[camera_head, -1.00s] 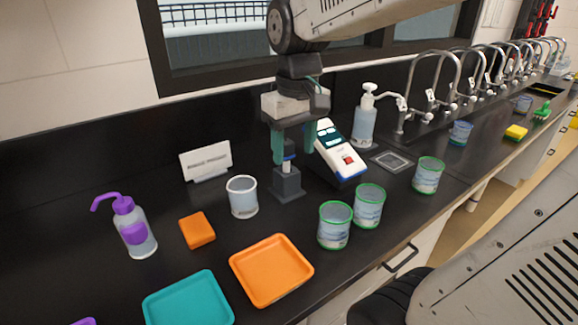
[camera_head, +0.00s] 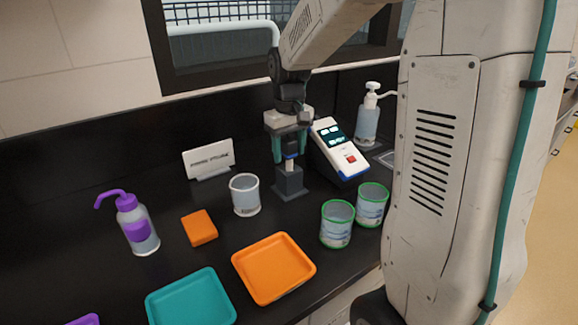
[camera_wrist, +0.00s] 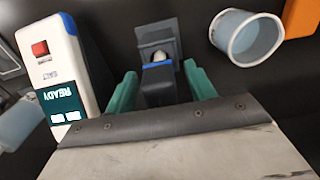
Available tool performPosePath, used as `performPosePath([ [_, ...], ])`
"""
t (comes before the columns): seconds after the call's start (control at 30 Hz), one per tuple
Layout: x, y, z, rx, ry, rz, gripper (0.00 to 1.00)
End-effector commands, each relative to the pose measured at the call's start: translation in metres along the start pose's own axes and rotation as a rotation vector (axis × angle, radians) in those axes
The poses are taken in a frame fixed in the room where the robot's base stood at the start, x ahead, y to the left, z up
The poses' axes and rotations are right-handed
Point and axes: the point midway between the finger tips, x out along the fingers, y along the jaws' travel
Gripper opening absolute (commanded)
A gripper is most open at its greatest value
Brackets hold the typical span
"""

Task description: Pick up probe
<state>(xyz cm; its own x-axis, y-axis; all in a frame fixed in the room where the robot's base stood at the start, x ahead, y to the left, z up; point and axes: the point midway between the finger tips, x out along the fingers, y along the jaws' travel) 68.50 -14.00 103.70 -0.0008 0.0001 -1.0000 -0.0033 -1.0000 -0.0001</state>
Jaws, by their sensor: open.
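The probe (camera_head: 291,156) stands upright in a dark grey holder (camera_head: 290,185) on the black counter. It has a blue band and a pale lower part; its upper end is hidden by my gripper. My gripper (camera_head: 290,155) points down over it, open, with a teal finger on either side. In the wrist view the probe's dark body (camera_wrist: 158,86) with its blue band lies between my gripper's (camera_wrist: 160,74) fingers, with gaps visible on both sides. The holder (camera_wrist: 157,33) shows beyond it.
The meter (camera_head: 340,150), with a red button, stands close right of the holder. A clear beaker (camera_head: 244,196) is close left. Green-rimmed beakers (camera_head: 337,225) stand in front right. An orange tray (camera_head: 272,268) and a teal tray (camera_head: 190,302) lie in front.

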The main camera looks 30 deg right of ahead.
Motion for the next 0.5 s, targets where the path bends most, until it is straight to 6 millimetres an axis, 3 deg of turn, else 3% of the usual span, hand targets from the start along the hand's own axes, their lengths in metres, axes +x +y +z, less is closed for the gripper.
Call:
performPosePath([
  [0.13, 0.0121, -0.0001, 0.0004, 0.000, 0.000, 0.000, 0.55],
  [0.37, 0.0129, 0.0000, 0.0004, 0.000, 0.001, 0.000, 0.55],
  [0.5, 0.0128, 0.0000, 0.0004, 0.000, 0.001, 0.000, 0.16],
])
